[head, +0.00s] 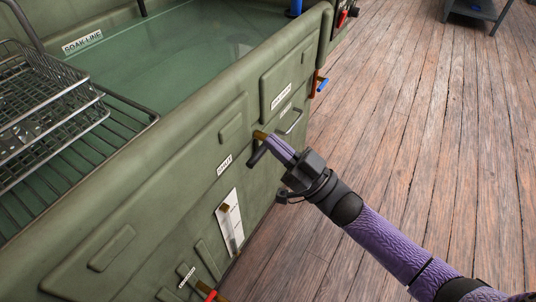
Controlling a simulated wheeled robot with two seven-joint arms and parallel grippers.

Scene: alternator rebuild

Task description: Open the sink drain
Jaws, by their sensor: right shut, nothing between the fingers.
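The sink (215,105) is a large green tank holding clear greenish liquid, with a "SOAK-LINE" label on its far inner wall. My right gripper (261,136) is shut and empty, close to the tank's front panel. A dark lever (256,155) sticks out of the panel just below its fingertips; I cannot tell whether they touch. A small label (224,164), too small to read surely, is left of this lever. A red handle (207,291) with brass-coloured parts sits low on the panel beside another small label. I cannot tell which control is the drain. My left gripper is not in view.
Wire baskets (45,105) sit on a rack at the tank's left. A metal bar handle (291,122) and a blue-and-red valve (319,84) are farther along the panel. A white gauge plate (230,222) is below. The wooden floor (430,120) at right is mostly clear.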

